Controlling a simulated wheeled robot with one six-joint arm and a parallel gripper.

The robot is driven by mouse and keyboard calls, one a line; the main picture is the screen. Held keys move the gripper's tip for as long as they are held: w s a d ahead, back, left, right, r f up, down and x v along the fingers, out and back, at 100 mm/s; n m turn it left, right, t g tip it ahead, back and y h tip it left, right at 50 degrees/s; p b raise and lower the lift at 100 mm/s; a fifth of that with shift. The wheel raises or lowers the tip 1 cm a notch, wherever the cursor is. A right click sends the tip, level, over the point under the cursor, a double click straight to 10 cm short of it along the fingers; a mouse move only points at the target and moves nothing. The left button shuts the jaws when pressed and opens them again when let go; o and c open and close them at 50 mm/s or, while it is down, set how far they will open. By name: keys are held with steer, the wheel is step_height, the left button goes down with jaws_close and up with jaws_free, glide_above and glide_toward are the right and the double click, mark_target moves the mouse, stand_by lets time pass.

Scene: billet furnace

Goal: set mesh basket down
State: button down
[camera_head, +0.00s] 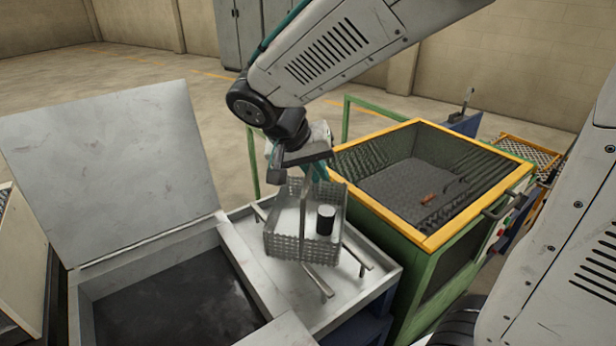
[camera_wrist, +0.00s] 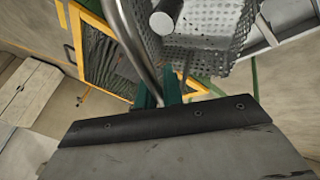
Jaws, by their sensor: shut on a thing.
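The mesh basket (camera_head: 283,240) is a grey perforated metal box with a tall handle. A dark cylinder with a light top (camera_head: 325,219) stands inside it; in the wrist view the cylinder (camera_wrist: 167,15) shows at the top, in the basket (camera_wrist: 208,38). My gripper (camera_head: 312,172) is shut on the basket's handle, above the basket. The basket appears over the light metal shelf (camera_head: 352,312) with its rails (camera_head: 320,283). I cannot tell whether its underside touches the rails.
An open tank (camera_head: 255,278) with dark contents and a raised lid (camera_head: 120,165) is at the left. A green cabinet with a yellow-rimmed bin (camera_head: 436,240) stands close at the right; a small brownish piece (camera_head: 428,198) lies in it. Open floor lies behind.

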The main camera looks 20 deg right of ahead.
steer(key=shift+w+f, duration=1.95)
steer(key=shift+w, duration=0.2)
steer(key=c, duration=1.5)
jaws_free()
steer(key=shift+c, duration=0.2)
steer(key=v, duration=1.2)
steer(key=s+d+f+n+y, duration=0.1)
steer(key=s+d+n+y, duration=0.2)
steer(key=s, duration=0.8)
steer(key=s+d+f+n+y, duration=0.2)
steer(key=s+d, duration=0.3)
steer(key=s, duration=0.6)
steer(key=shift+s+d+f+n+y, duration=0.3)
steer(key=shift+d+n+y, duration=0.1)
steer(key=shift+y, duration=0.1)
